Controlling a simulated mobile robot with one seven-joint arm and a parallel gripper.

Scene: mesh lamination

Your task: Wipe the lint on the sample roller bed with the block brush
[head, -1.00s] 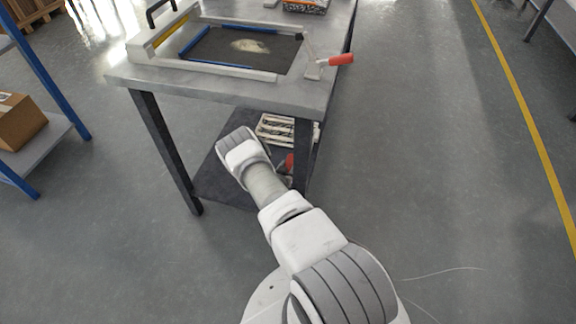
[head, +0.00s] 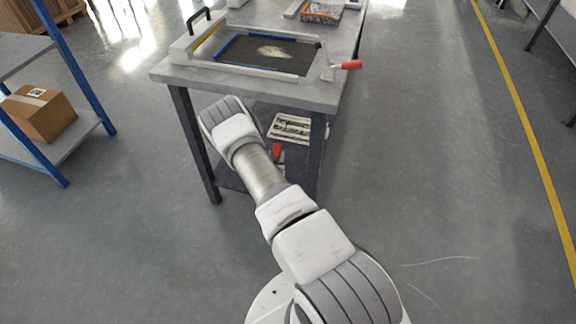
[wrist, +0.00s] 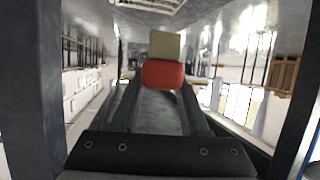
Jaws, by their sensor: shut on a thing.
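The sample roller bed (head: 240,60) is a dark flat panel with blue edge strips, inside a pale frame on the grey table. A pale, fuzzy patch of lint (head: 272,51) lies near its middle. In the wrist view my gripper (wrist: 160,84) is shut on the block brush (wrist: 163,74), a red block with a beige part on one end. The brush is held clear of the bed. In the head view my arm hides the gripper. A small red patch (head: 277,152) beside the arm looks like the brush, below the tabletop.
The table (head: 300,93) stands ahead, with a red-handled clamp (head: 350,65) at the frame's right corner and a tray of grey material (head: 322,12) behind. A pale slatted crate (head: 291,127) sits on its lower shelf. A blue-post rack holds a cardboard box (head: 40,112) at left. Floor right is clear.

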